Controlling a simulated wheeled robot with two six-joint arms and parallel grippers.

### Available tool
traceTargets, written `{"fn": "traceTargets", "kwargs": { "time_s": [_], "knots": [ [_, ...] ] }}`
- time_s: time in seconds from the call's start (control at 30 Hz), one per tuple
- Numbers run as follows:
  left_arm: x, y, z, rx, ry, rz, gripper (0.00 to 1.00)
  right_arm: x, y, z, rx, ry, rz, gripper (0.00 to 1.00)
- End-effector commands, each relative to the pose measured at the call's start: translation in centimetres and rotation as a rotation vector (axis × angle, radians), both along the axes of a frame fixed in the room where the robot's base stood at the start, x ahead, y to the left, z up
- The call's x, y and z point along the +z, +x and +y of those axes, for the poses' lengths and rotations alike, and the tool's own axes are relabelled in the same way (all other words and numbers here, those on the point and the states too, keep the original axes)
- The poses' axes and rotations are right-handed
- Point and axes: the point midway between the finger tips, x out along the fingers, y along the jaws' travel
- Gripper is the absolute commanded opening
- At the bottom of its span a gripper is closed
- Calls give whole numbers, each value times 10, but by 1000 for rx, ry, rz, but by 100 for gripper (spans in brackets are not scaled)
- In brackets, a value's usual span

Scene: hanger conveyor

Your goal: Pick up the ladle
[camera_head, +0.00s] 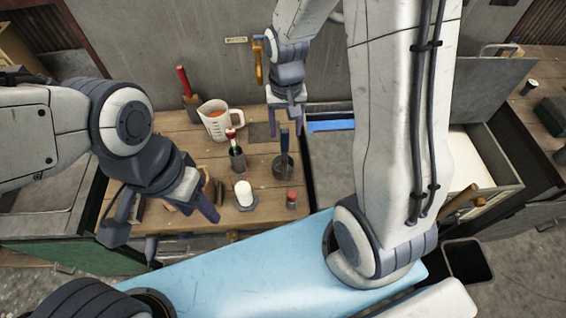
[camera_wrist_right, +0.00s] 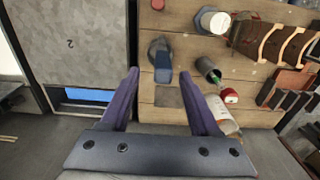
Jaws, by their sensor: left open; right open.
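The ladle (camera_head: 284,162) stands on the wooden table with a dark round bowl at the bottom and a blue handle pointing up. In the right wrist view the ladle (camera_wrist_right: 162,68) lies between and just beyond my fingertips, its handle seen nearly end-on. My right gripper (camera_head: 285,122) is open and empty, above and behind the ladle in the head view; its two purple fingers also show in the wrist view (camera_wrist_right: 160,82). They do not appear to touch the ladle. My left gripper (camera_head: 192,208) is open over the table's front left, well apart from the ladle.
Near the ladle are a dark cup with a red-capped bottle (camera_head: 237,157), a white cylinder (camera_head: 244,194) and a red-topped jar (camera_head: 291,199). A measuring jug (camera_head: 218,124) and a red-handled tool (camera_head: 184,82) stand behind. A grey metal box (camera_head: 325,160) borders the table at right.

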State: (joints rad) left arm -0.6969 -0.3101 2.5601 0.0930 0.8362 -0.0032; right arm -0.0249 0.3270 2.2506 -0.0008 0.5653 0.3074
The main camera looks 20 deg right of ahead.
Motion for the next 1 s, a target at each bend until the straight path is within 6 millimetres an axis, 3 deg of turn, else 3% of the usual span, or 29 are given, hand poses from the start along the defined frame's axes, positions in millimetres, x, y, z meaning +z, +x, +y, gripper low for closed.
{"fn": "traceTargets", "kwargs": {
  "time_s": [0.67, 0.97, 1.0],
  "knots": [
    [26, 0, 0, -4, 0, 0, 50, -67, 2, 2, 1, 1, 2, 62],
    [26, 0, 0, -4, 0, 0, 50, -73, 2, 2, 2, 0, -2, 62],
    [26, 0, 0, -4, 0, 0, 50, -73, 2, 2, 2, 0, -2, 55]
  ]
}}
